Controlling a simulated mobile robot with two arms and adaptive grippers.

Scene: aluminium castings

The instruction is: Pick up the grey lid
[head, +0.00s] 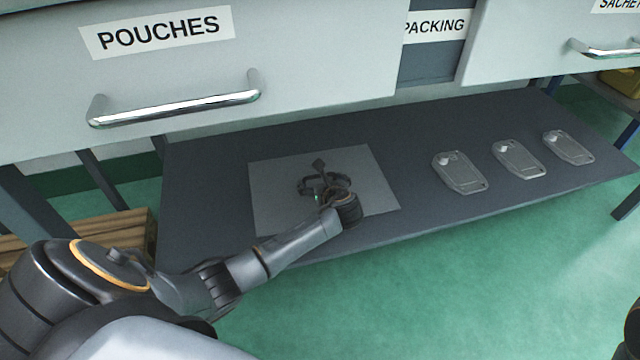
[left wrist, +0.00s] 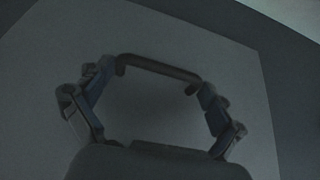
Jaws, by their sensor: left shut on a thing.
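Three grey castings lie in a row to the right: one (head: 460,173), another (head: 518,158) and the last (head: 567,147). Drawers with bar handles (head: 175,108) overhang the shelf's back. Bare shelf separates mat and castings.

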